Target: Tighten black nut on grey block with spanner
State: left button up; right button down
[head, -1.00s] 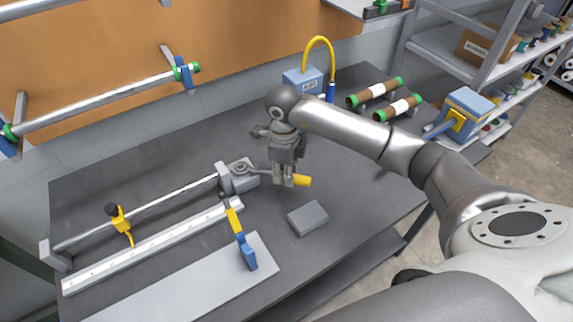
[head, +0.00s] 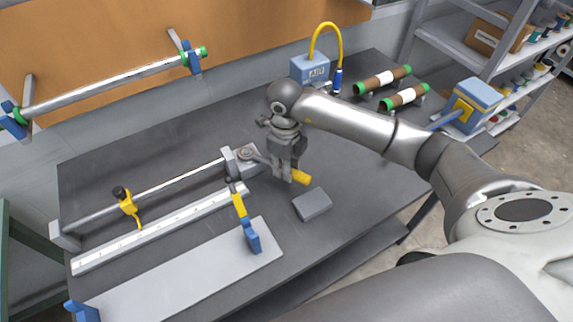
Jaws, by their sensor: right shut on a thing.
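The grey block (head: 230,163) stands at the right end of a steel rod on the bench. The black nut (head: 246,153) appears on top of it, with the spanner's ring-like head at it; whether the head is fully seated around the nut is too small to tell. The spanner has a grey shaft and a yellow handle end (head: 301,177) that points right and towards the front. My right gripper (head: 284,177) points down and is shut on the spanner near the yellow end. My left gripper is not in view.
A flat grey block (head: 312,204) lies just in front of my right gripper. A yellow clamp (head: 128,203), a white ruled rail (head: 160,228) and a plate with a blue-yellow clamp (head: 253,240) lie left. A blue box (head: 309,70) and rollers (head: 405,97) stand behind.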

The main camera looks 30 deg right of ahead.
jog(key=shift+w, duration=0.1)
jog(key=shift+w+d+n+b, duration=0.4)
jog(key=shift+d+n+b, duration=0.25)
jog(key=shift+b, duration=0.25)
jog(key=shift+r, duration=0.2)
